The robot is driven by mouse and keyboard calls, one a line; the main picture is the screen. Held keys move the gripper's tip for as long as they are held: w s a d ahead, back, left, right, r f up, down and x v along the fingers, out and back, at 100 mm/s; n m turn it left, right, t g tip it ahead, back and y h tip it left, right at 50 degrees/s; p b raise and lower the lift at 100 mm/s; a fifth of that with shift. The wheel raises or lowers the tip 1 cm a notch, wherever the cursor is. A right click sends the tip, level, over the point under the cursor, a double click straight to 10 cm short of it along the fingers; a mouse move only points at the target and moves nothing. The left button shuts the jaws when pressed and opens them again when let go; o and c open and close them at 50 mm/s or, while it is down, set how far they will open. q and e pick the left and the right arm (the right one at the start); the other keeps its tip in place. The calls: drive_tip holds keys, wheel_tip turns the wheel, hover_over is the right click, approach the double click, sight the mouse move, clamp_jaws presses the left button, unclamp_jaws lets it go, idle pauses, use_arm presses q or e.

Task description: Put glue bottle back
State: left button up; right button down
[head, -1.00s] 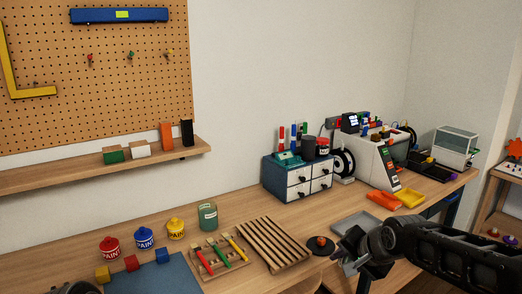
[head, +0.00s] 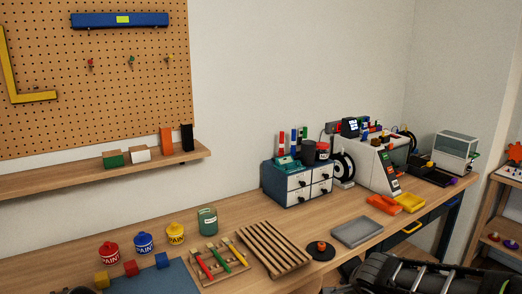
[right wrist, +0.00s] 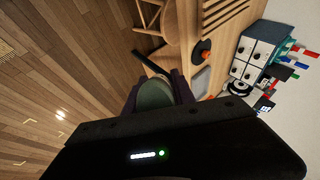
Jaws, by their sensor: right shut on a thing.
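My right gripper (right wrist: 157,88) shows in the right wrist view, shut on a greenish rounded thing (right wrist: 154,96). It could be the glue bottle, but I see no label and much of it is hidden by the gripper body. It is held off the wooden bench, over the floor side in that view. A green jar with a pale label (head: 207,221) stands on the bench behind the tool rack.
A slatted wooden rack (head: 262,246), a black round base with an orange knob (head: 320,250) and a grey flat block (head: 357,232) lie on the bench. Behind are a drawer box (head: 290,187), a printer (head: 372,165) and orange and yellow trays (head: 409,202).

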drive_tip(key=shift+s+a+f+n+y, duration=0.2)
drive_tip(key=shift+s+a+f+n, duration=0.1)
drive_tip(key=shift+a+f, duration=0.25)
drive_tip(key=shift+s+a+f+n+y, duration=0.2)
drive_tip(key=shift+a+f+n, duration=0.15)
drive_tip(key=shift+a, duration=0.2)
drive_tip(key=s+f, duration=0.4)
drive_tip(key=f, duration=0.1)
idle(0.4)
